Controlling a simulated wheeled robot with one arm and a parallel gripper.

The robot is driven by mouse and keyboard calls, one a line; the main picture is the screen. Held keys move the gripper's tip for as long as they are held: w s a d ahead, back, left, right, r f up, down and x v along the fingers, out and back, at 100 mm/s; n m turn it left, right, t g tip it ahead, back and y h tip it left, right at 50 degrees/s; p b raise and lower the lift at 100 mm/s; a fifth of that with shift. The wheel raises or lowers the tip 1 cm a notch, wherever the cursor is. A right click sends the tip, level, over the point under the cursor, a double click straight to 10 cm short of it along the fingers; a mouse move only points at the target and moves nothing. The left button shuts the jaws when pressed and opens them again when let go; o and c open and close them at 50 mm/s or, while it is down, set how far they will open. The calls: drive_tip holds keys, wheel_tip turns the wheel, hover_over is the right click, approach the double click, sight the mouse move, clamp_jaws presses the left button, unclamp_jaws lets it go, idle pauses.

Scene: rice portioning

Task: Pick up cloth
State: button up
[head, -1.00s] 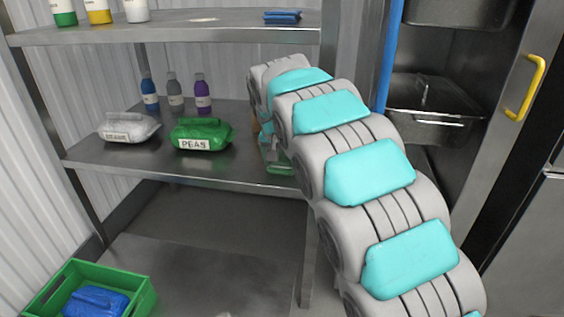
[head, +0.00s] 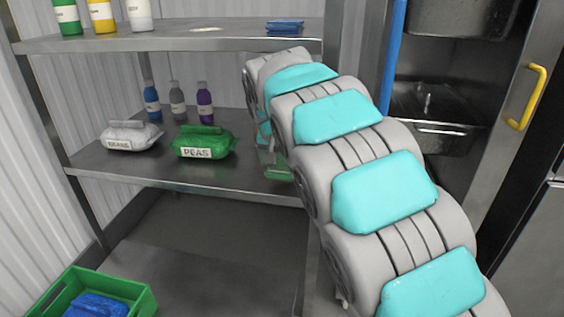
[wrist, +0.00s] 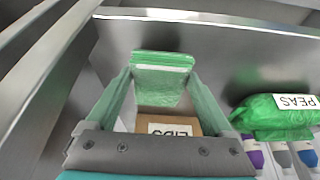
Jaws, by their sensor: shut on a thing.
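A folded green cloth (wrist: 162,80) with a white line along its far edge is between the two green fingers of my gripper (wrist: 161,72) in the wrist view. The fingers are shut on it. In the head view the cloth (head: 279,173) shows only as a bit of green at the right end of the middle shelf, mostly hidden by my arm. I cannot tell whether it still touches the shelf.
A cardboard box labelled LIDS (wrist: 168,124) is just behind the cloth. A green PEAS bag (head: 203,142), a white BEANS bag (head: 132,136) and bottles (head: 178,100) share the middle shelf (head: 240,178). A blue folded item (head: 284,25) lies on the top shelf. A green crate (head: 140,299) stands below.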

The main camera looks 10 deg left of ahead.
drive_tip(key=s, duration=1.4)
drive_tip(key=shift+s+d+b, duration=0.2)
drive_tip(key=shift+s+b, duration=0.1)
drive_tip(key=shift+s, duration=0.1)
drive_tip(key=o, duration=0.8)
drive_tip(key=c, duration=0.6)
drive_tip(key=shift+c, duration=0.2)
